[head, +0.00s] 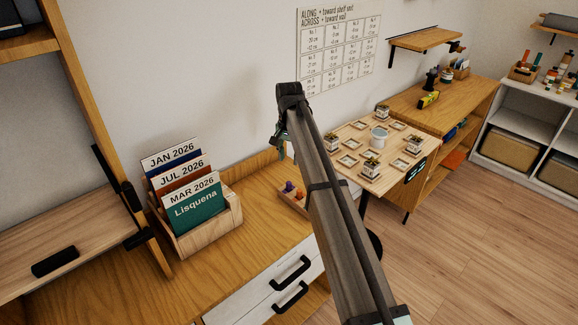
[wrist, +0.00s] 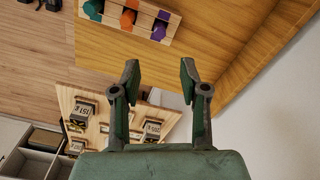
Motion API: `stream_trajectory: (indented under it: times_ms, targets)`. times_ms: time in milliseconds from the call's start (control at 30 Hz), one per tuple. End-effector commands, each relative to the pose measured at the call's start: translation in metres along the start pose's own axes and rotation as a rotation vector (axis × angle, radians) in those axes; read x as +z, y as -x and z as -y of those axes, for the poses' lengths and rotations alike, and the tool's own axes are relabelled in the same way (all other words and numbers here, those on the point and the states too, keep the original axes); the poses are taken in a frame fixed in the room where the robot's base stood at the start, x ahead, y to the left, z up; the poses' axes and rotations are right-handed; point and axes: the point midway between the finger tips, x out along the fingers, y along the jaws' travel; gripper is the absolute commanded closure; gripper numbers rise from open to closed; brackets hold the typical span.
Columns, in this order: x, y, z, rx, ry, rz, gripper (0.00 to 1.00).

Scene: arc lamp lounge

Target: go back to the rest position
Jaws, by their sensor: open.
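My gripper (wrist: 159,85) shows in the wrist view with its two green fingers apart and nothing between them. In the head view my arm reaches up and away over the wooden desk, and my gripper (head: 281,146) is mostly hidden behind the wrist. It hangs in the air, apart from the surfaces, near the wall side of the desk. The task names no object.
A wooden file box (head: 203,231) with dated folders stands on the desk (head: 110,285). A small tray (wrist: 128,22) of coloured pieces lies near the gripper. A board (head: 345,136) with several potted plants stands beyond. Shelving (head: 35,212) rises at left. Floor (head: 450,240) at right is clear.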

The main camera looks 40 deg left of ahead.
Motion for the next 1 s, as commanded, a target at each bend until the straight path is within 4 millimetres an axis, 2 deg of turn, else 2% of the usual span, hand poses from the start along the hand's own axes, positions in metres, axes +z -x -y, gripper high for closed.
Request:
stream_trajectory:
  times_ms: [500, 633, 767, 867, 1000]
  targets:
    - [0.000, 0.003, 0.000, 0.000, 0.000, 0.000, 0.56]
    - [-0.003, -0.008, -0.019, 0.001, -0.008, 0.001, 0.56]
    - [-0.009, -0.036, -0.066, 0.002, -0.023, 0.002, 0.56]
    - [-0.013, -0.068, -0.120, 0.003, -0.040, 0.003, 0.56]
    - [-0.011, -0.115, -0.206, 0.002, -0.064, 0.002, 0.56]
